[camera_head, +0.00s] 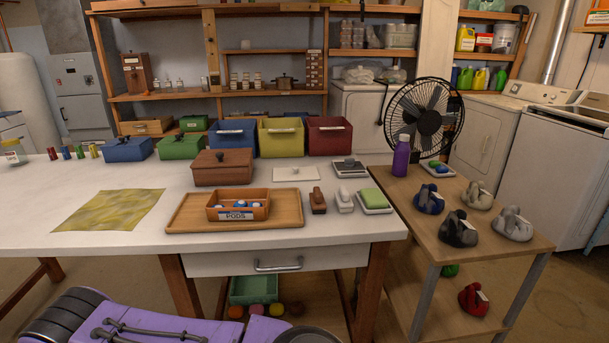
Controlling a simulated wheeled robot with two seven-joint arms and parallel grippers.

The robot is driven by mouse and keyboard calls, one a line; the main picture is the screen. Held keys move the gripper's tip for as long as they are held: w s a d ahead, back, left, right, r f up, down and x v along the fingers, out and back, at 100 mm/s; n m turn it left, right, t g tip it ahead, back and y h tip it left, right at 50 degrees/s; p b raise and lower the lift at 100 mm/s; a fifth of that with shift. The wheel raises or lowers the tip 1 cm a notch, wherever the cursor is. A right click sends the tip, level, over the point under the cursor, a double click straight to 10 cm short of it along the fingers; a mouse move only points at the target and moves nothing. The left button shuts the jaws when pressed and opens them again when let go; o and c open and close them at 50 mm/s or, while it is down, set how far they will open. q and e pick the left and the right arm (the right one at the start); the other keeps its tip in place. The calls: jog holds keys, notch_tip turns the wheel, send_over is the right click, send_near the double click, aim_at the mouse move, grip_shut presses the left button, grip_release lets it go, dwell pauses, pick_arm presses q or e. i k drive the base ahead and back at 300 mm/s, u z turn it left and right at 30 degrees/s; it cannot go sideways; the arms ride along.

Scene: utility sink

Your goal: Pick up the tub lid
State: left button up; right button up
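An open wooden tub (238,212) labelled PODS, with white and blue pods in it, stands on a wooden tray (185,222) on the white table. Behind it to the right, a flat white lid-like plate (296,174) with a small handle lies on the table. Right of that is a dark grey flat piece (344,172) with a knob. A brown box (222,178) with a knobbed top stands behind the tub. I cannot tell for sure which piece is the tub lid; the white plate looks the most like a loose lid. Neither of my grippers shows.
A brush (318,202), a white scrubber (344,201) and a green sponge (375,198) on a dish stand right of the tray. Several coloured bins (281,142) line the back. A yellow cloth (112,208) lies left. A side table (500,238) holds a fan and purple bottle.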

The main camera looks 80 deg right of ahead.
aim_at(294, 173)
jog(key=z, duration=1.8)
